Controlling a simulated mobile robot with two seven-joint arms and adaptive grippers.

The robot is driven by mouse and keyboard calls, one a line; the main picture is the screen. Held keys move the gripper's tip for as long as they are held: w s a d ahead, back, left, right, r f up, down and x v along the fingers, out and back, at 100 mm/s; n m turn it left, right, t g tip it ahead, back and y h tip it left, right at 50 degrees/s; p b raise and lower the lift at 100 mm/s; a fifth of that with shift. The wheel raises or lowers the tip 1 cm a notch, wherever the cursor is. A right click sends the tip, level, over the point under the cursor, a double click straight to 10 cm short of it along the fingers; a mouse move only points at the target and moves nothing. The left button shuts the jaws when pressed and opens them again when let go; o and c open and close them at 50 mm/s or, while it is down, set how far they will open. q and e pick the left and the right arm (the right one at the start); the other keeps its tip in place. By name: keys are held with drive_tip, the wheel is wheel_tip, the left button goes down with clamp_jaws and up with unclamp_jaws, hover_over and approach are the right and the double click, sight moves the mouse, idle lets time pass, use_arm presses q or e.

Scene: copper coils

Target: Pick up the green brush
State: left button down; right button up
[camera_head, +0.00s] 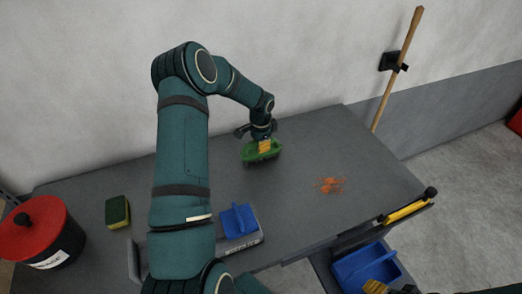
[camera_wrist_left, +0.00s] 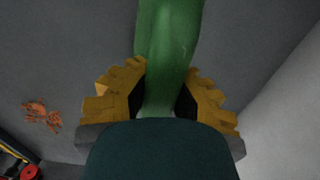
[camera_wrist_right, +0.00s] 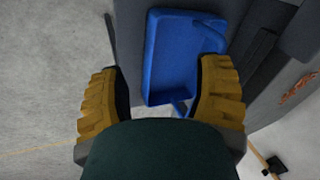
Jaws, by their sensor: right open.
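The green brush (camera_head: 262,152) is at the back of the grey table, below my left gripper (camera_head: 264,138). In the left wrist view its green handle (camera_wrist_left: 168,45) runs between the yellow fingers of my left gripper (camera_wrist_left: 167,95), which press close on both sides. My left gripper is shut on the handle. I cannot tell whether the brush touches the table. My right gripper (camera_wrist_right: 160,90) is open and empty, with a blue dustpan (camera_wrist_right: 178,60) beyond its fingers; only a small part of it shows at the bottom right of the head view.
Orange-brown scraps (camera_head: 330,185) lie on the grey table (camera_head: 310,145). A yellow-green sponge (camera_head: 117,212), a red-lidded container (camera_head: 40,232) and a blue-handled tool (camera_head: 238,220) stand to the left and front. The blue dustpan (camera_head: 366,266) is at the front right. A wooden pole (camera_head: 395,75) leans at the wall.

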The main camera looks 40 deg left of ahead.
use_arm(q)
drive_tip(key=shift+r, duration=0.15)
wheel_tip(320, 180, up, 10)
drive_tip(key=shift+f+p, duration=0.1)
drive_tip(key=shift+p, duration=0.2)
idle(0.7)
